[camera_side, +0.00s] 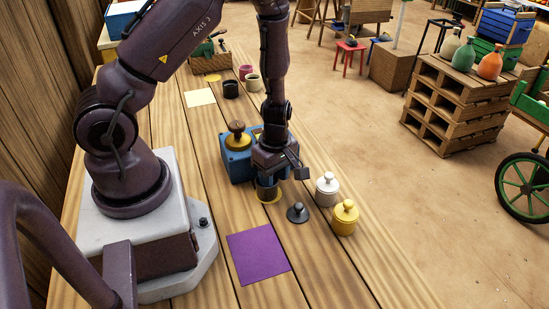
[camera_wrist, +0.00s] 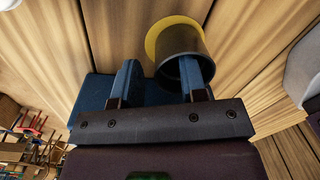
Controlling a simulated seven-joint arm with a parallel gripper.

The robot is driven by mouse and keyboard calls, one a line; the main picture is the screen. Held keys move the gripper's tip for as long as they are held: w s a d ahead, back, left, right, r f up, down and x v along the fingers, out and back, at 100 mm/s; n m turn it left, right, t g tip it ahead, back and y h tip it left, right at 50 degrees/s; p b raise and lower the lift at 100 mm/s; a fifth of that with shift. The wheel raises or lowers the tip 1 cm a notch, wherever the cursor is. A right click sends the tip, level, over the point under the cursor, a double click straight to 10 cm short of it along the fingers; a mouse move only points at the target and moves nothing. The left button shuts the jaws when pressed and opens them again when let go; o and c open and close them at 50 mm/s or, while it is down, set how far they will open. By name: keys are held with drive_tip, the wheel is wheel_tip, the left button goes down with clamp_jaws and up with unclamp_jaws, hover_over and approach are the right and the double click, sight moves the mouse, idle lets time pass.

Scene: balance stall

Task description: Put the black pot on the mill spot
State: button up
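A dark grey-black open pot (camera_wrist: 176,50) stands on or just over a round yellow spot (camera_wrist: 158,28) beside the blue mill (camera_side: 236,160) with its wooden knob. In the side view the pot (camera_side: 267,191) is partly hidden under my gripper, with the yellow spot (camera_side: 270,199) around its foot. My gripper (camera_wrist: 162,75) is open and low at the pot. Its right finger reaches inside the pot's mouth; its left finger is outside, with a gap to the wall. Another black pot (camera_side: 231,90) stands farther back on the table.
A dark lid (camera_side: 298,213), a white lidded jar (camera_side: 326,190) and a yellow lidded jar (camera_side: 345,218) stand close to the right. A purple mat (camera_side: 258,256) lies in front. Farther back are a pale square (camera_side: 200,97), a cream pot (camera_side: 253,83) and a maroon pot (camera_side: 246,71).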

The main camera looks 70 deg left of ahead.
drive_tip(key=d+r+m+t+h, duration=0.1)
drive_tip(key=d+r+m, duration=0.3)
drive_tip(key=r, duration=0.8)
drive_tip(key=d+r+m+t+h, duration=0.1)
drive_tip(key=d+r+m+t, duration=0.1)
drive_tip(key=r+m, duration=0.65)
drive_tip(key=s+d+r+m+t+y, duration=0.1)
drive_tip(key=s+r+m+t+y, duration=0.1)
drive_tip(key=s+r+m, duration=0.6)
wheel_tip(320, 180, up, 4)
drive_tip(key=shift+d+r+m+t, duration=0.15)
drive_tip(key=shift+d+m+t, duration=0.3)
drive_tip(key=shift+m, duration=0.5)
